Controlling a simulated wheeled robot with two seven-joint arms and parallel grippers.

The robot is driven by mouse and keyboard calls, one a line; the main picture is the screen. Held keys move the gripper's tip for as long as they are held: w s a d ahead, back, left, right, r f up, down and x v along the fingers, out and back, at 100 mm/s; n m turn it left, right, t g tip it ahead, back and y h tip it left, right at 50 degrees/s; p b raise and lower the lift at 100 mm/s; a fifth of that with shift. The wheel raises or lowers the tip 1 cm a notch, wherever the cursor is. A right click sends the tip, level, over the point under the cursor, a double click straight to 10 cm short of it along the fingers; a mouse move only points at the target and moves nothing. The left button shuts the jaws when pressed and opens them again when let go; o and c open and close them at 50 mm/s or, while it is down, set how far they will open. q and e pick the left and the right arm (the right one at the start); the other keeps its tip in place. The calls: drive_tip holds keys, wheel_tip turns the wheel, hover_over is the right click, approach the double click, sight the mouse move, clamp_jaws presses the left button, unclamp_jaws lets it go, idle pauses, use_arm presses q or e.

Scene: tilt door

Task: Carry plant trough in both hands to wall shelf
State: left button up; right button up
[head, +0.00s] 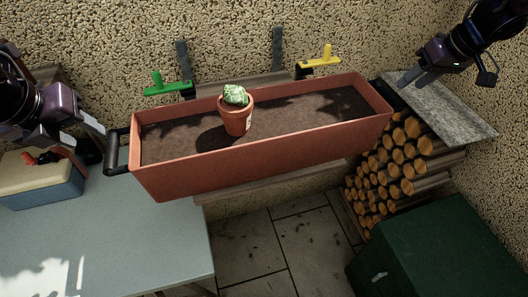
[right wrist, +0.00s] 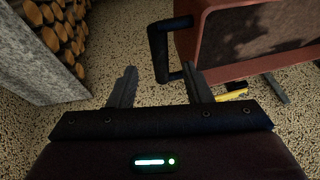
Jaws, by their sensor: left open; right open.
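The terracotta plant trough (head: 270,150), filled with dark soil, sits over a pale wall shelf (head: 285,181); its edges show behind and below the trough. A potted cactus (head: 237,115) stands upright in the soil. My left gripper (head: 94,138) is open beside the trough's black left handle (head: 112,152); contact is unclear. My right gripper (head: 418,84) is open, a little apart from the right end. In the right wrist view, the black right handle (right wrist: 156,52) lies beyond my open fingers (right wrist: 160,90), not gripped.
A green latch (head: 168,86) and a yellow latch (head: 320,63) stand behind the trough by grey brackets. Stacked logs (head: 400,160) under a stone slab (head: 450,108) and a dark green box (head: 440,250) are right. A grey-blue table (head: 130,235) and toolbox (head: 40,185) are left.

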drive_tip(key=shift+v, duration=1.6)
